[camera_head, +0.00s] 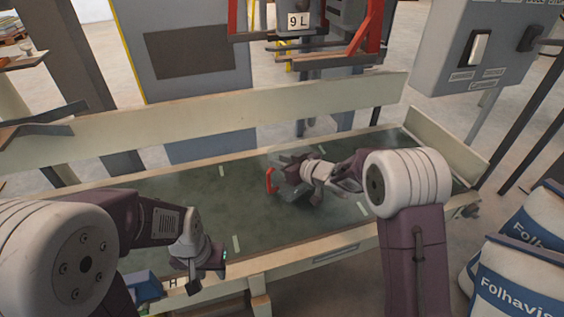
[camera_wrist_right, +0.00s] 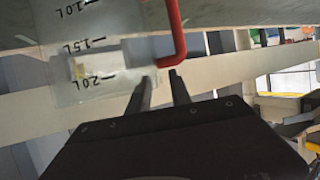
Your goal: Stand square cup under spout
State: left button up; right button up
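A clear cup with black litre marks (camera_wrist_right: 85,55) fills the upper left of the right wrist view. Its red handle (camera_wrist_right: 178,35) is just beyond my right gripper's fingertips (camera_wrist_right: 160,75). These fingers are apart, with no grip on the handle visible. In the head view the red handle (camera_head: 271,181) stands over the green belt, left of my right gripper (camera_head: 284,184); the clear body is hardly visible there. My left gripper (camera_head: 212,266) is low at the belt's front edge, away from the cup; its fingers are unclear. The spout cannot be made out.
A red frame (camera_head: 374,28) and a "9 L" sign (camera_head: 298,21) are above and behind the belt. A cream rail (camera_head: 200,117) runs along the back. A grey control box (camera_head: 487,48) is at right. Sacks (camera_head: 520,275) stand front right. The belt's left part (camera_head: 170,195) is free.

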jog(key=shift+r, duration=0.3)
jog(key=p+v, duration=0.4)
jog(key=v, duration=0.8)
jog(key=shift+f, duration=0.2)
jog(key=s+d+f+m+g+h, duration=0.5)
jog(key=s+d+f+m+h, duration=0.3)
jog(key=s+d, duration=0.4)
jog(key=s+f+g, duration=0.1)
jog(key=s+g, duration=0.3)
jog(key=s, duration=0.6)
jog(key=shift+s+a+f, duration=0.2)
jog(key=shift+s, duration=0.15)
